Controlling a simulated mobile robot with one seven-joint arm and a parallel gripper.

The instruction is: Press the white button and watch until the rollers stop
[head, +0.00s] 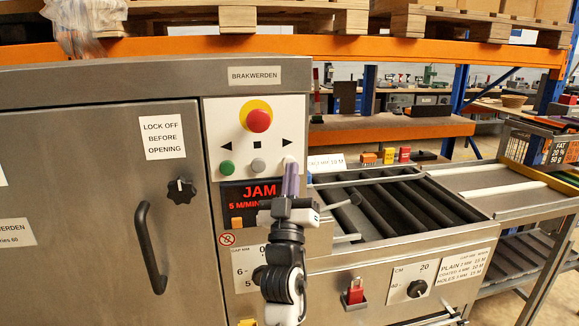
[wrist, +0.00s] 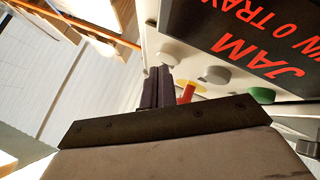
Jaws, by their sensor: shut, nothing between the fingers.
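The white button (head: 289,160) is at the right end of the button row on the machine's panel; my gripper hides its lower part. My gripper (head: 291,176) is shut and empty, fingers pointing up at that button. In the wrist view the fingertips (wrist: 159,74) lie right at the white button (wrist: 167,54); I cannot tell whether they touch or press it. The display (head: 252,194) below reads JAM in red, with a partly hidden line starting 5 M/MIN. The dark rollers (head: 390,204) lie in the open bed to the right; whether they turn cannot be seen.
A grey button (head: 258,165) and a green button (head: 227,168) sit left of the white one. A red stop knob (head: 258,120) on yellow is above. A door handle (head: 149,250) sticks out at left.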

